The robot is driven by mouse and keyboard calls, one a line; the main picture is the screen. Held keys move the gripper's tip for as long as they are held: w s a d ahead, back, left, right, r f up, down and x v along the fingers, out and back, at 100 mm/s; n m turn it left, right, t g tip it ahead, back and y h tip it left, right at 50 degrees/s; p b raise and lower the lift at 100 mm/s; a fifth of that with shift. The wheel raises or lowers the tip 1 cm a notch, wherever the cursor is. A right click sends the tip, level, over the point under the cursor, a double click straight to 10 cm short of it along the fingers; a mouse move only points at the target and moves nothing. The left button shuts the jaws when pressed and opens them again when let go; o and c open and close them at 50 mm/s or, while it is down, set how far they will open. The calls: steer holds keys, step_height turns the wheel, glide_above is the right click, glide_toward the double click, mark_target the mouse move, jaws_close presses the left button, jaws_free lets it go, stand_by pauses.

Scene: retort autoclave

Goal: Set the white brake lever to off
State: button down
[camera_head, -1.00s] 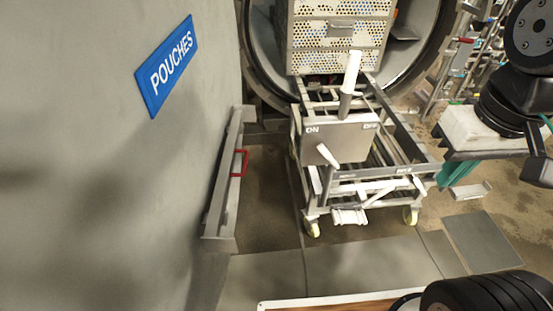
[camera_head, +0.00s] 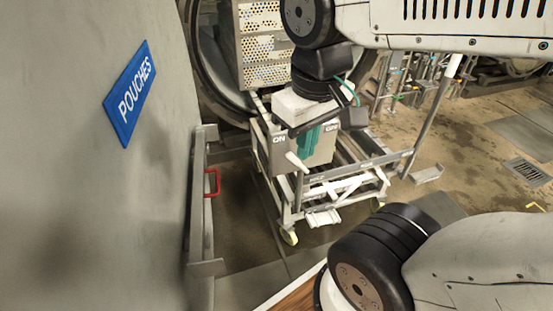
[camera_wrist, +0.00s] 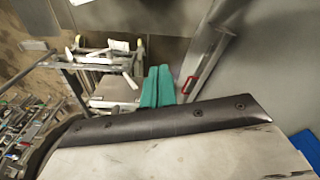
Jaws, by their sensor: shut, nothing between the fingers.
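The grey panel (camera_head: 283,158) on the cart carries an ON mark at its left and an OFF mark at its right. The white brake lever stood upright over this panel a second ago. My gripper (camera_head: 308,150) has green fingers pointing down in front of the panel, shut and empty. Whether they touch anything is unclear. The wrist view shows the fingers (camera_wrist: 156,88) beside the panel (camera_wrist: 115,90).
The wheeled cart (camera_head: 340,184) stands before the round vessel with a perforated crate stack (camera_head: 262,45). A grey wall with a blue POUCHES sign (camera_head: 131,93) is at left. A rail with a red handle (camera_head: 212,183) runs beside it. Floor is open at right.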

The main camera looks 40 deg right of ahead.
steer(key=w+d+f+n+g+h, duration=0.2)
steer(key=w+f+n, duration=0.15)
steer(key=w, duration=0.55)
steer(key=w+d+f+n+g+h, duration=0.1)
steer(key=w+d+f+n+h, duration=0.15)
steer(key=w+f, duration=0.45)
steer(key=w+f+n+g+h, duration=0.1)
steer(key=w+f+n+h, duration=0.25)
steer(key=w+f, duration=0.45)
steer(key=n+h, duration=0.1)
steer(key=n, duration=0.4)
glide_toward(298, 163)
steer(key=shift+d+f, duration=0.35)
steer(key=shift+f, duration=0.45)
steer(key=shift+d+f, duration=0.35)
steer(key=shift+f, duration=0.45)
steer(key=shift+d+f, duration=0.35)
steer(key=shift+f, duration=0.45)
steer(key=shift+a+r, duration=0.1)
